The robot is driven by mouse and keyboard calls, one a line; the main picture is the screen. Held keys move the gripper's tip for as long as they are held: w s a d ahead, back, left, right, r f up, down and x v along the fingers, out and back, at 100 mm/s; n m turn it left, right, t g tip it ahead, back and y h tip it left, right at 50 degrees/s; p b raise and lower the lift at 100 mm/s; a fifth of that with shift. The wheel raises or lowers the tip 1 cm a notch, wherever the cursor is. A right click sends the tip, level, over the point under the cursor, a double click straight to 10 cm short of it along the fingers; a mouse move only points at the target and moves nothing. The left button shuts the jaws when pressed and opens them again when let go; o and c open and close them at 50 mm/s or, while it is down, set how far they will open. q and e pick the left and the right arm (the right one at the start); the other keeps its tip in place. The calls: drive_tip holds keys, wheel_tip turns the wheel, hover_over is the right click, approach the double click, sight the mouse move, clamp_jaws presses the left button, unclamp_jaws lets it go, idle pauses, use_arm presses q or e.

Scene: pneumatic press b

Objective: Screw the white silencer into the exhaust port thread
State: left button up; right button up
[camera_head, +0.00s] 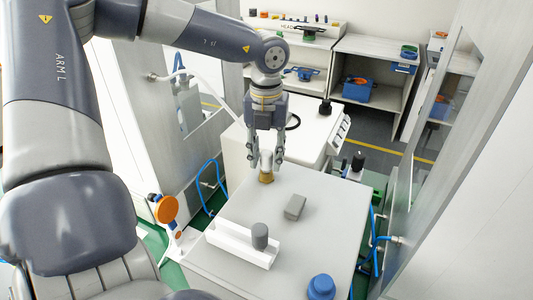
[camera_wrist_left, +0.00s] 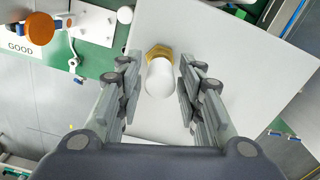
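The white silencer (camera_head: 266,159) has a pale rounded body and a brass hexagonal base, and it stands on the light grey top surface (camera_head: 325,205). In the left wrist view the silencer (camera_wrist_left: 160,78) lies between the fingers, with gaps on both sides. My left gripper (camera_head: 266,158) points down from above, open, with a finger on each side of the silencer. I cannot make out the exhaust port thread, nor whether the brass base sits in a thread. My right gripper is not in view.
A grey block (camera_head: 295,208), a white channel-shaped part (camera_head: 232,243) with a dark grey cylinder (camera_head: 260,236), and a blue knob (camera_head: 321,287) stand on the same surface. An orange knob (camera_head: 166,209) is at the left. A white machine (camera_head: 310,131) stands behind. A clear panel (camera_head: 430,130) rises at right.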

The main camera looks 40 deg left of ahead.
use_arm(q)
drive_tip(key=n, duration=0.6)
drive_tip(key=c, duration=0.6)
drive_tip(key=m, duration=0.5)
drive_tip(key=shift+f+m, duration=0.1)
drive_tip(key=shift+m, duration=0.3)
drive_tip(key=m, duration=0.6)
drive_tip(key=o, duration=0.6)
